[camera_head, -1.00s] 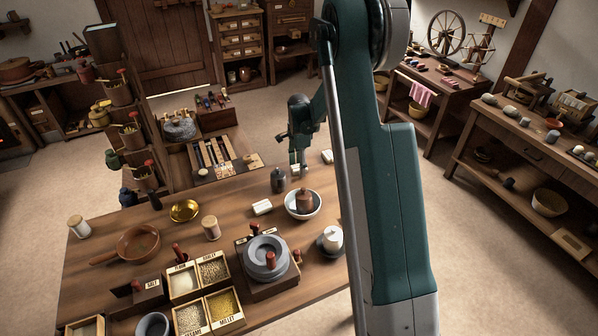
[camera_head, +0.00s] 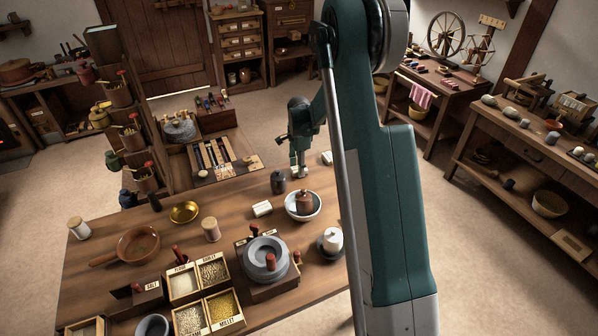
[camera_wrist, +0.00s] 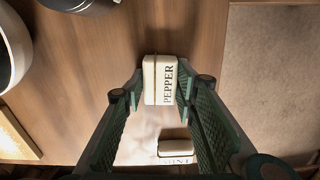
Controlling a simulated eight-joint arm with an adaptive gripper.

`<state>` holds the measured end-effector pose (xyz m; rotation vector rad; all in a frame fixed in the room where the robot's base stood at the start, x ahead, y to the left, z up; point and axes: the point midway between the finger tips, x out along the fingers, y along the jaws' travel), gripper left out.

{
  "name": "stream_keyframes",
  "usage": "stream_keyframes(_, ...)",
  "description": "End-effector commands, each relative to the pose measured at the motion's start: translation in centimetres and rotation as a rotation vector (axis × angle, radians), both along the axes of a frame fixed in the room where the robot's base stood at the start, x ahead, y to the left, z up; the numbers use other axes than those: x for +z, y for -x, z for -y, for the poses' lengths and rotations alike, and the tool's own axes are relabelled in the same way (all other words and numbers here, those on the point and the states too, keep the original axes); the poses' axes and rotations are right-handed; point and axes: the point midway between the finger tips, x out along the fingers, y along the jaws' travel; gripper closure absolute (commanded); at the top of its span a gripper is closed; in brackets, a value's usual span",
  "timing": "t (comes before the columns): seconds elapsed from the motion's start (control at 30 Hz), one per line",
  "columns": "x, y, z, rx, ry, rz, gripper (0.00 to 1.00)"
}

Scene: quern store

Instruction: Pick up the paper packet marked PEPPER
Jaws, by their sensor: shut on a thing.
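The cream paper packet marked PEPPER (camera_wrist: 160,82) sits between the fingertips of my gripper (camera_wrist: 162,92) in the wrist view, its dark lettering facing the camera. My gripper is shut on it, one finger pad at each side. In the head view my gripper (camera_head: 299,173) points down at the far right part of the wooden table (camera_head: 225,265); the packet is hard to make out there. Whether it touches the table is not clear. A second pale packet, its lettering partly cut off and apparently MINT (camera_wrist: 176,150), lies nearer the bottom of the wrist view.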

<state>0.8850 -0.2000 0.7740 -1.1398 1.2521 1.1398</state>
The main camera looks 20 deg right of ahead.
Motion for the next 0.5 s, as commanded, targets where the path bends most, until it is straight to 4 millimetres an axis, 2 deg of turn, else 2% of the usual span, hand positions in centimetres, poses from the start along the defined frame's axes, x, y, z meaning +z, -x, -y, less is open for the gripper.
stream_keyframes(0.27,0.4,0.0,0.0,0.0,0.0,0.0,0.82)
stream_keyframes(0.5,2.6,0.0,0.0,0.0,0.0,0.0,0.82)
